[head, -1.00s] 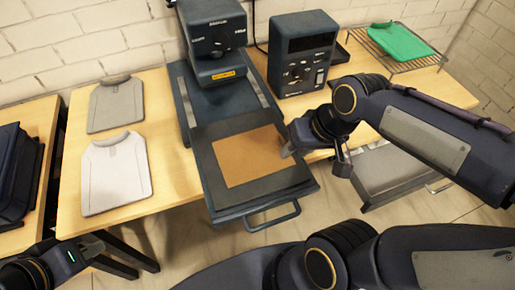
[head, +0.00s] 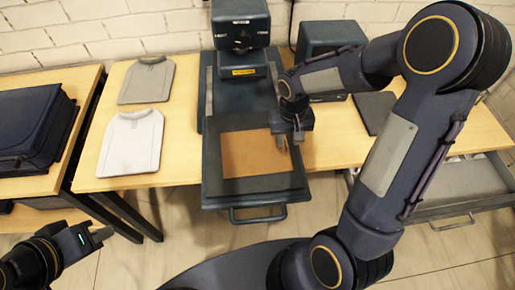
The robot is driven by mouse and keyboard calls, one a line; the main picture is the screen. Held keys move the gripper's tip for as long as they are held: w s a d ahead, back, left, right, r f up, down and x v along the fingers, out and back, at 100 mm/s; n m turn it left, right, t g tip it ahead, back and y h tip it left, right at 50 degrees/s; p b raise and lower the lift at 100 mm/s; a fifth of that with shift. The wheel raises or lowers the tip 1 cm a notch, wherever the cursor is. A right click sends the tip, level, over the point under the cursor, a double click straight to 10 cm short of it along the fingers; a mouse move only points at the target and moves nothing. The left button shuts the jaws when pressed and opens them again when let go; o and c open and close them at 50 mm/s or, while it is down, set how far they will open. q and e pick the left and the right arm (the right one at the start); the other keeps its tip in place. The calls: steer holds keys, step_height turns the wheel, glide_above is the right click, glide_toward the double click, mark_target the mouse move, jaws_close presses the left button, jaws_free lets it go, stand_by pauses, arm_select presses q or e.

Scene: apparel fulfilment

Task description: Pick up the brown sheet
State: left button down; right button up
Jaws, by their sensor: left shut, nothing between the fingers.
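The brown sheet (head: 252,153) lies flat on the dark pull-out platen (head: 252,186) of the heat press, with a dark margin showing around it. My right gripper (head: 290,142) reaches in from the right with its fingers pointing down at the sheet's upper right edge. It hides a little of that edge. The small view does not show whether its fingers touch or grip the sheet. My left gripper (head: 103,236) is shut and empty at the lower left, away from the sheet, beyond the table's front edge.
A grey shirt-shaped board (head: 147,80) and a white one (head: 131,143) lie on the table left of the press (head: 241,25). A dark box-like device (head: 330,35) stands behind my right arm. A dark blue case (head: 35,125) is at far left. An open drawer (head: 460,185) is at right.

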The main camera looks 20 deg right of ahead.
step_height(320, 180, down, 2)
jaws_close()
stand_by(0.3)
